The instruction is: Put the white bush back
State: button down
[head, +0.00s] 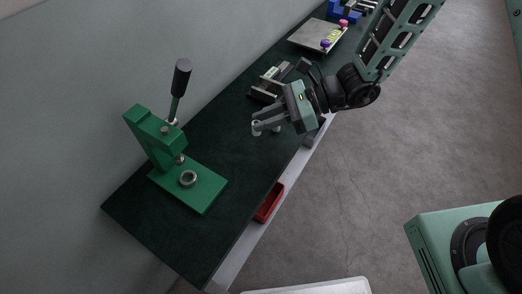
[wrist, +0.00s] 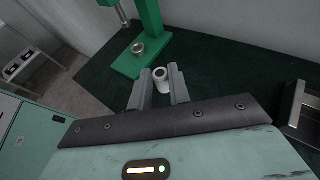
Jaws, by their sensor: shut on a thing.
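The white bush (wrist: 160,84) is between the two fingers of my gripper (wrist: 160,86) in the wrist view, its round dark bore showing at the top. My gripper is shut on it. In the head view my gripper (head: 262,120) is low over the dark green bench, right of the green press; the bush is small there and hard to make out between the fingertips. The green press (head: 200,190) stands on the left part of the bench with a metal ring (head: 188,178) on its base. The press also shows in the wrist view (wrist: 151,18), ahead of the fingers.
A grey metal fixture (head: 268,84) is on the bench behind my gripper. Farther back a metal plate (head: 308,35) bears small coloured parts. A red bin (head: 269,203) sits under the bench's front edge. Bare bench top (head: 225,135) lies between my gripper and the press.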

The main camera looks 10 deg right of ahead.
notch_tip(320, 180, down, 8)
jog(key=shift+f+p, duration=0.1)
jog(key=shift+p, duration=0.2)
jog(key=shift+f, duration=0.1)
jog(key=c, duration=1.3)
grip_release()
